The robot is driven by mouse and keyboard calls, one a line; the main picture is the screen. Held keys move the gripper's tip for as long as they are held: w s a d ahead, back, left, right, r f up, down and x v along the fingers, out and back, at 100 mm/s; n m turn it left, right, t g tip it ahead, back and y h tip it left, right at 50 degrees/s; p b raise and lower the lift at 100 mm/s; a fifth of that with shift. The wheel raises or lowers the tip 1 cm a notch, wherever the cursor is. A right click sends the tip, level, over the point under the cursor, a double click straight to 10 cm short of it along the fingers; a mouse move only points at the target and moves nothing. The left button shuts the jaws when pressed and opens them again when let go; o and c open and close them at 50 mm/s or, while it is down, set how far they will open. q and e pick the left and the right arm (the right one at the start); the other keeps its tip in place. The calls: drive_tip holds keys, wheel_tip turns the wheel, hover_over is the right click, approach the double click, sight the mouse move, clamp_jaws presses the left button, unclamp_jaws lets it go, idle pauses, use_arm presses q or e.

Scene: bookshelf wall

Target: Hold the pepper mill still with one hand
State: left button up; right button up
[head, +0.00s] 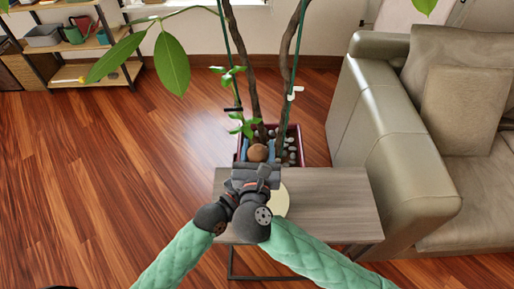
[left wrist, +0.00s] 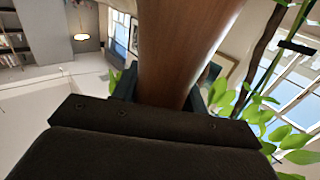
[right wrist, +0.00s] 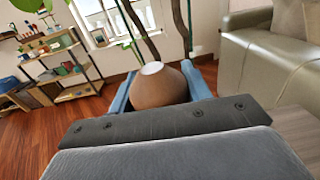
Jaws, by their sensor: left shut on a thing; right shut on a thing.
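The pepper mill is brown wood; its rounded top (head: 258,152) shows in the head view above the side table. In the right wrist view its wide brown head (right wrist: 160,88) with a pale tip sits between the blue fingers of my right gripper (right wrist: 166,92), which is shut on it. In the left wrist view its brown shaft (left wrist: 178,50) stands between the dark fingers of my left gripper (left wrist: 162,92), which is shut on it. In the head view the right gripper (head: 257,158) covers most of the mill and the left gripper. The mill's base is hidden.
The side table (head: 325,195) has bare wood to the right, with a round cream item (head: 279,199) partly behind my arm. A potted plant (head: 290,145) stands just behind it. A grey-green sofa (head: 395,150) is at the right. Shelves (head: 75,45) stand far left; floor is clear there.

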drive_tip(key=shift+d+f+m+g+h, duration=0.15)
drive_tip(key=shift+m+g+h, duration=0.15)
drive_tip(key=shift+m+h, duration=1)
drive_tip(key=shift+d+h, duration=0.1)
drive_tip(key=shift+h, duration=0.6)
drive_tip(key=o, duration=1)
drive_tip(key=shift+c, duration=0.2)
drive_tip(key=shift+s, duration=0.1)
drive_tip(key=v, duration=1.2)
